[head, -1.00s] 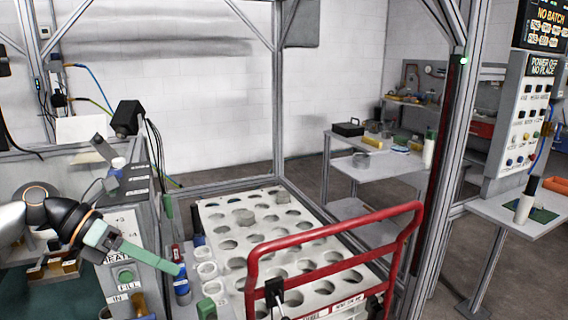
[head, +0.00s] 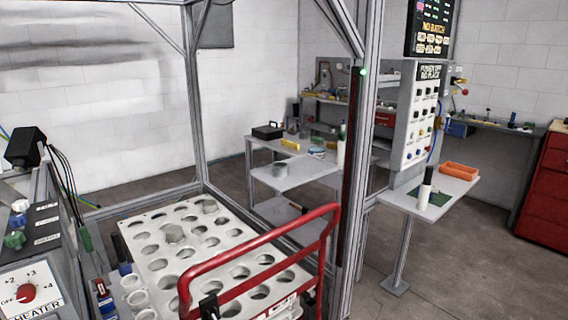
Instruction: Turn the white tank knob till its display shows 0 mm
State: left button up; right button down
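On the sloped grey panel at the left edge are a blue knob (head: 18,221) and a green knob (head: 14,240), with labels too small to read. Below them a red knob (head: 26,293) sits on a white plate marked HEATER, OFF and +2 to +4. Neither of my grippers is in view.
A white rack with round holes (head: 160,262) stands inside the metal frame, behind a red handle rail (head: 262,255). A grey control cabinet (head: 408,130) and small shelf (head: 400,203) stand to the right. The floor at lower right (head: 470,275) is clear.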

aim_at(21, 205)
jog(key=u, duration=1.45)
